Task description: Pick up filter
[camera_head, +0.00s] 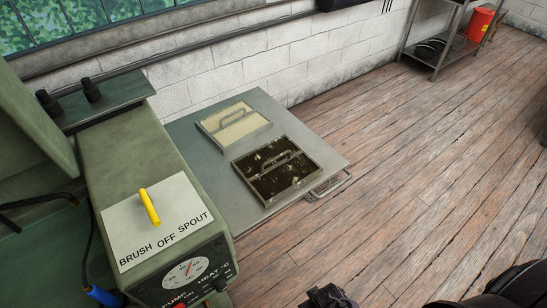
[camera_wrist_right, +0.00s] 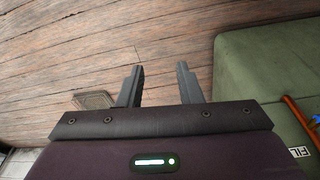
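Two square framed filters with top handles lie flat on a grey metal table (camera_head: 190,140) in the head view. The farther filter (camera_head: 220,121) has a pale cream pleated face. The nearer filter (camera_head: 262,187) is dark and dirty, with lighter specks. In the wrist view my right gripper (camera_wrist_right: 159,84) has its two fingers spread apart with nothing between them, above the wooden floor. In the head view a dark part of my right arm shows at the bottom edge, well below and right of the filters. My left gripper is not in view.
A green machine (camera_head: 150,160) with a yellow handle (camera_head: 149,206), a dial (camera_head: 186,270) and a "BRUSH OFF SPOUT" plate stands left of the table. A wire handle (camera_head: 329,186) juts from the table's right edge. The plank floor (camera_head: 420,150) is clear.

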